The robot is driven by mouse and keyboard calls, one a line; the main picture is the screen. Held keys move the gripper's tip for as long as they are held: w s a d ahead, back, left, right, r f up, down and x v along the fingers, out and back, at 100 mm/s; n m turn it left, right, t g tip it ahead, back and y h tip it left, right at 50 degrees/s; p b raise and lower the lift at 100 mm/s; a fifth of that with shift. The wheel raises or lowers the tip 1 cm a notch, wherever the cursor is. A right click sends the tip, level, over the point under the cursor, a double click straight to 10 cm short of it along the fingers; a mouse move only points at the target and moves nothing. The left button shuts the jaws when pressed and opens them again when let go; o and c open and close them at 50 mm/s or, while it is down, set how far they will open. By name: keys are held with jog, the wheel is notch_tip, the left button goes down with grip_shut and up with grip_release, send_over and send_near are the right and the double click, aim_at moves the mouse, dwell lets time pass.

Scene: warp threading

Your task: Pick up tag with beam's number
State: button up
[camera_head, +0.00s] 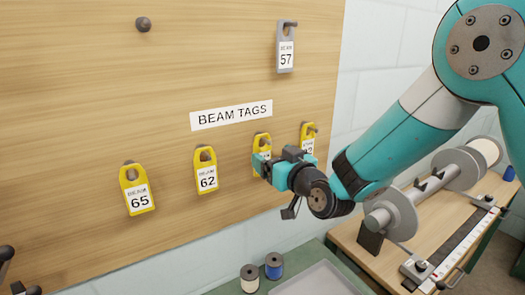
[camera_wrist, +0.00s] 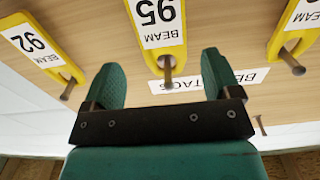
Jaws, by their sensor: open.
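Several yellow beam tags hang on pegs on a wooden board. In the head view they include tag 65 (camera_head: 138,190), tag 62 (camera_head: 206,171), a third tag (camera_head: 262,142) mostly covered by my gripper, and a partly hidden tag (camera_head: 308,134) at right. My gripper (camera_head: 264,160) is open at the third tag. In the wrist view the tags appear upside down: tag 95 (camera_wrist: 158,22) hangs on its peg between the spread fingers of my gripper (camera_wrist: 158,72), tag 92 (camera_wrist: 32,44) is at left, and another tag (camera_wrist: 297,30) is cut off at right. I cannot tell contact with tag 95.
A grey tag 57 (camera_head: 286,47) hangs higher up the board, and an empty peg (camera_head: 143,24) is at upper left. A "BEAM TAGS" sign (camera_head: 231,115) is above the row. A flanged beam (camera_head: 430,195) stands on the bench at right. Two spools (camera_head: 273,266) stand below.

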aim_at(263, 152)
jog(key=p+x, duration=0.2)
jog(key=x, duration=0.1)
jog(key=shift+a+f, duration=0.1)
jog(key=shift+a, duration=0.2)
jog(key=shift+w+a+f, duration=0.15)
jog(key=shift+w, duration=0.1)
jog(key=shift+c, duration=0.5)
jog(key=c, duration=0.9)
